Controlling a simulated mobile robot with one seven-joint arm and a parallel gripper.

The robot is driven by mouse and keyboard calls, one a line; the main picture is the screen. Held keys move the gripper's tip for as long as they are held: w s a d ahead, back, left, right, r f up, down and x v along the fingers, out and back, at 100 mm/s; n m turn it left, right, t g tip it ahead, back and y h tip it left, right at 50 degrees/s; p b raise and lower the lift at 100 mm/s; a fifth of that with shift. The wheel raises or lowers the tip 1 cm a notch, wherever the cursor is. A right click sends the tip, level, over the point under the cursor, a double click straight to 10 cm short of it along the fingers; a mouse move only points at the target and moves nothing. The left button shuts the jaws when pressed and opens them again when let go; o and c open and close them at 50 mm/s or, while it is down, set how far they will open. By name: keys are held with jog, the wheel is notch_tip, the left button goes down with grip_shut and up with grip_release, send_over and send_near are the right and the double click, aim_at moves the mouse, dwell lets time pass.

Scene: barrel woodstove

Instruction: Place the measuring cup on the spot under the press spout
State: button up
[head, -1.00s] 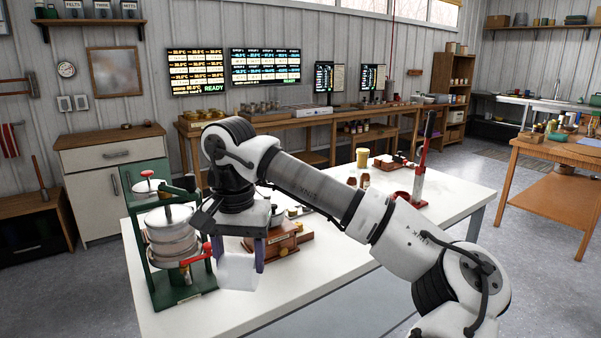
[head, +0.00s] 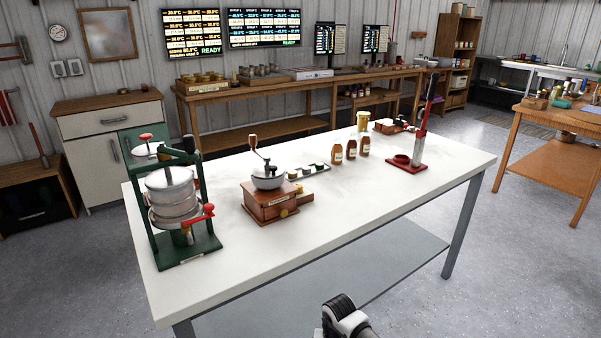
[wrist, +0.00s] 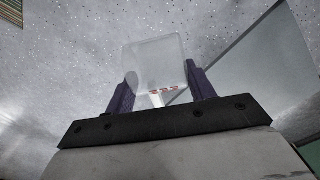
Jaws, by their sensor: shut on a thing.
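The measuring cup (wrist: 152,62) is clear, with red marks low on its side. In the wrist view it sits between the two purple fingers of my gripper (wrist: 161,84), which is shut on it. The gripper and cup are not in the head view; only a bit of my arm shows at its bottom edge. The green press (head: 176,205), with stacked pale rounds and a red-handled spout (head: 198,216), stands on the left end of the white table. Its green base (head: 190,252) under the spout looks empty of any cup.
On the white table (head: 330,205) stand a wooden hand grinder (head: 268,190), several brown bottles (head: 350,148) and a red lever stand (head: 415,150). The table's front strip is clear. The wrist view shows grey floor behind the cup.

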jog(key=s+a+f+n, duration=0.1)
jog(key=s+a+f, duration=0.15)
jog(key=f, duration=0.45)
jog(key=w+a+r, duration=0.3)
jog(key=a+r, duration=0.2)
jog(key=a, duration=0.2)
jog(key=shift+w+n, duration=0.2)
jog(key=shift+n, duration=0.1)
jog(key=shift+d, duration=0.25)
jog(key=shift+s+a, duration=0.1)
jog(key=shift+s, duration=0.05)
